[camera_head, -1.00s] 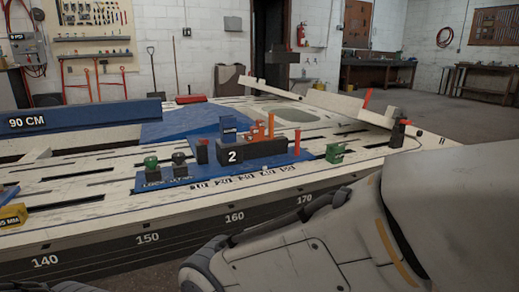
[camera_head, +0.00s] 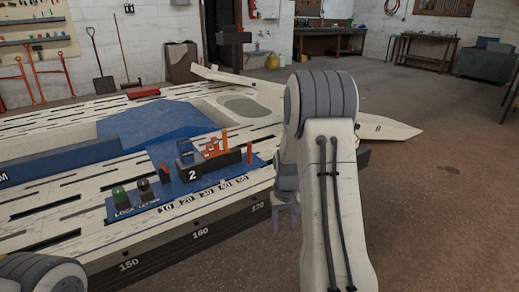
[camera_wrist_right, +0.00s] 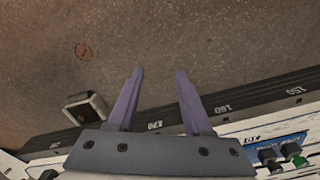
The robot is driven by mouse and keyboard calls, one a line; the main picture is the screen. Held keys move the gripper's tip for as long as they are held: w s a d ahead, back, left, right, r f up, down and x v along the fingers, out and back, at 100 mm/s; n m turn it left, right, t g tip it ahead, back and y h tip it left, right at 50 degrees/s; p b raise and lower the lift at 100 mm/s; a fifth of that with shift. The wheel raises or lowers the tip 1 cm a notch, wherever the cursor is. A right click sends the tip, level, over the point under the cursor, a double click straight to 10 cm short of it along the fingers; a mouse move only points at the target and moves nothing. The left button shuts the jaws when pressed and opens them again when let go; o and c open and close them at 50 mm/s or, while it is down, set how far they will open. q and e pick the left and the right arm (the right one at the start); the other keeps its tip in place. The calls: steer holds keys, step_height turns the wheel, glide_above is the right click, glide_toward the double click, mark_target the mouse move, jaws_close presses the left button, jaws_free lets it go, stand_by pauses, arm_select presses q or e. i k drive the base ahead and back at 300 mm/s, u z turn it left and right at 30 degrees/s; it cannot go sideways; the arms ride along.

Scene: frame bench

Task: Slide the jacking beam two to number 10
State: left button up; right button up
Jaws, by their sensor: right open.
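Jacking beam two is a dark block (camera_head: 222,168) marked with a white 2. It carries a blue piece (camera_head: 186,153) and an orange stepped piece (camera_head: 213,149). It sits across a blue plate (camera_head: 160,190) on the bench, with numbers 10 to 50 along the front; the 10 is at the left end. My right gripper (camera_head: 286,220) hangs off the bench's front edge, right of the beam and apart from it. In the right wrist view its purple fingers (camera_wrist_right: 160,75) are spread and empty over the floor. My left gripper is not in view.
A green knob (camera_head: 119,196) and a black knob (camera_head: 143,189) stand left of the beam. A long pale beam (camera_head: 235,78) lies behind. The floor (camera_head: 440,210) at right is clear.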

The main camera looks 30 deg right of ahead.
mark_target(154, 128)
steer(key=z, duration=0.4)
steer(key=k, duration=0.45)
steer(key=z, duration=1.05)
steer(key=i, duration=1.85)
steer(key=u, duration=1.15)
steer(key=i, duration=0.8)
steer(key=u, duration=0.8)
